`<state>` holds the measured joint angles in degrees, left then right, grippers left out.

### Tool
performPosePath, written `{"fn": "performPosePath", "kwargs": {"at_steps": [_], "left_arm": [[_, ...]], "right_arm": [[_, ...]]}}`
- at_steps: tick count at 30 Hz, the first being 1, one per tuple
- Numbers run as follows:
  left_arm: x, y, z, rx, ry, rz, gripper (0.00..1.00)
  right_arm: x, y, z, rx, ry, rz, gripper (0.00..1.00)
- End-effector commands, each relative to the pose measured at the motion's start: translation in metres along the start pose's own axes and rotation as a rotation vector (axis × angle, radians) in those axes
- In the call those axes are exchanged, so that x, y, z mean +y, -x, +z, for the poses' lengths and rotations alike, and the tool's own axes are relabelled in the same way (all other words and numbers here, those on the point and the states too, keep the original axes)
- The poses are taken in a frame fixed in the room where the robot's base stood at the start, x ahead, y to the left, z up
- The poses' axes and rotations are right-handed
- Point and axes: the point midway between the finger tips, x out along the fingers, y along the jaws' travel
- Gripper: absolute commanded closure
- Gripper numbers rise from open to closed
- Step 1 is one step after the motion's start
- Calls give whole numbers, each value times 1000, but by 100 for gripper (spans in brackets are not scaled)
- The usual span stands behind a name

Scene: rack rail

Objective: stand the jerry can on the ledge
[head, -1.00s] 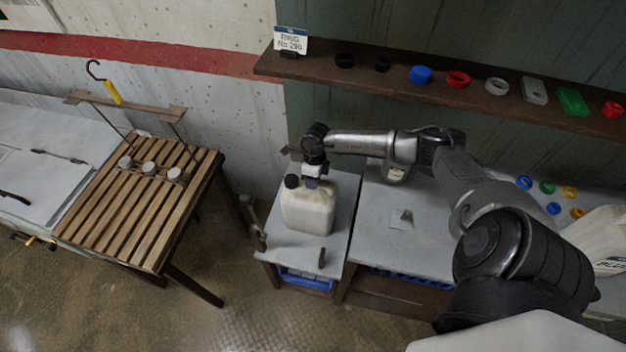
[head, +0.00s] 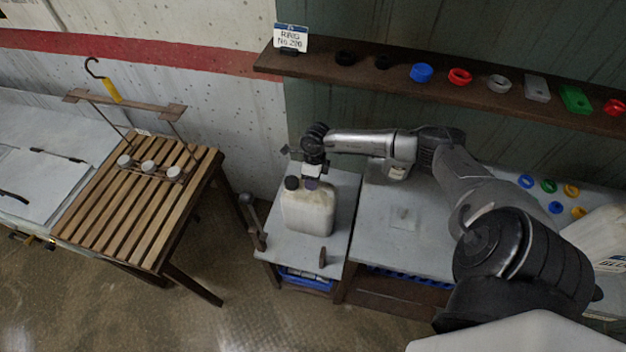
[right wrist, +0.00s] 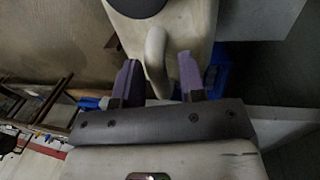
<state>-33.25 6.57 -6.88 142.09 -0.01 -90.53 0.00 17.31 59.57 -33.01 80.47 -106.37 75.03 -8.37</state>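The jerry can (head: 309,211) is a whitish can with a dark cap. It is upright on, or just over, a small grey-topped stand (head: 340,205), which looks like the ledge; its base shows no clear gap. My right gripper (head: 312,183) is at the can's top. In the right wrist view, the open fingers of this gripper (right wrist: 157,82) are on either side of the can's handle (right wrist: 156,55), with gaps visible between fingers and handle. The dark cap (right wrist: 138,5) is at the top edge. My left gripper is not in view.
A grey bench (head: 420,240) adjoins the stand on the right. A wall shelf (head: 440,88) with small coloured parts runs behind. A dark post (head: 251,215) is at the stand's left edge and a short peg (head: 322,257) at its front. A slatted table (head: 145,205) is left.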

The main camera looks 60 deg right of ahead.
Motion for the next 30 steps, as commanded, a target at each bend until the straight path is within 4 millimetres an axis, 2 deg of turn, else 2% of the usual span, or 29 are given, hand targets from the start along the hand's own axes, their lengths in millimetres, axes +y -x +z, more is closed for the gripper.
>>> {"fn": "performPosePath", "kwargs": {"at_steps": [1, 4, 10, 13, 24, 30], "left_arm": [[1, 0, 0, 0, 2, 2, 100], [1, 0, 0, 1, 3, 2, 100], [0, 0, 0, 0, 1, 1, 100], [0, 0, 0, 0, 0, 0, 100], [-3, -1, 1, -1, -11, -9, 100], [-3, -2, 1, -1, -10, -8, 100]], "right_arm": [[0, 0, 0, 1, 0, 0, 58], [0, -1, 0, 2, 0, 0, 48], [0, -4, -2, 7, 0, 1, 48], [0, 1, -2, 6, 0, 0, 48], [0, 52, -1, 3, 1, -2, 48], [0, 69, -1, 3, 0, -1, 48]]}}
